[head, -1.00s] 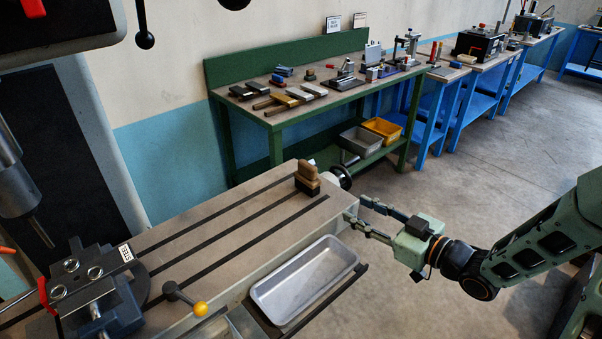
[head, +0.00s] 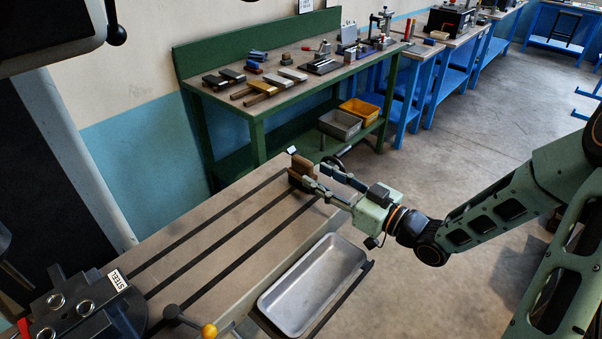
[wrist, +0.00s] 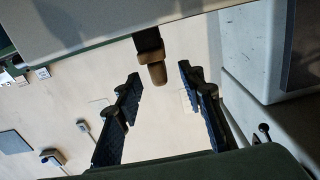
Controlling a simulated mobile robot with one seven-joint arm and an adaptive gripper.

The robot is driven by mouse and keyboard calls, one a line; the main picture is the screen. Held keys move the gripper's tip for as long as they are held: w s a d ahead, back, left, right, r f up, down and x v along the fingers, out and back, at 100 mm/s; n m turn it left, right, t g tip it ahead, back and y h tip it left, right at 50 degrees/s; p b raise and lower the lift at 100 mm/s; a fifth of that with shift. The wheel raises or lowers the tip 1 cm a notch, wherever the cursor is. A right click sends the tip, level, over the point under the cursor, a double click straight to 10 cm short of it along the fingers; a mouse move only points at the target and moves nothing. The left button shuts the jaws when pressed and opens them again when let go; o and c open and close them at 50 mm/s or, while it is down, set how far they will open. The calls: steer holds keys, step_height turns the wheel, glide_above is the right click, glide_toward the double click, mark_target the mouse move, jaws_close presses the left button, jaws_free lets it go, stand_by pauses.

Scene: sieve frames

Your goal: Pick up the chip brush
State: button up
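The chip brush (head: 302,163), with a brown wooden handle and a dark lower part, stands on the slotted machine table (head: 215,225) near its far right end. My gripper (head: 312,172) is open beside the brush, and its nearer finger partly covers the brush's lower part in the head view. In the wrist view the brush (wrist: 152,62) shows between and just beyond the two open fingertips (wrist: 161,77). The handle end points toward my gripper. I cannot tell whether a finger touches it.
A grey metal tray (head: 268,299) sits along the table's near side. A vise (head: 75,305) and a yellow-knobbed lever (head: 209,330) are at the lower left. A green workbench (head: 258,112) with tools stands behind. Open floor (head: 455,130) lies to the right.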

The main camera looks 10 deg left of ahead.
mark_target(302, 166)
steer(key=x, duration=0.6)
steer(key=shift+w+a, duration=0.1)
steer(key=shift+w, duration=0.25)
steer(key=shift+c, duration=0.3)
jaws_close()
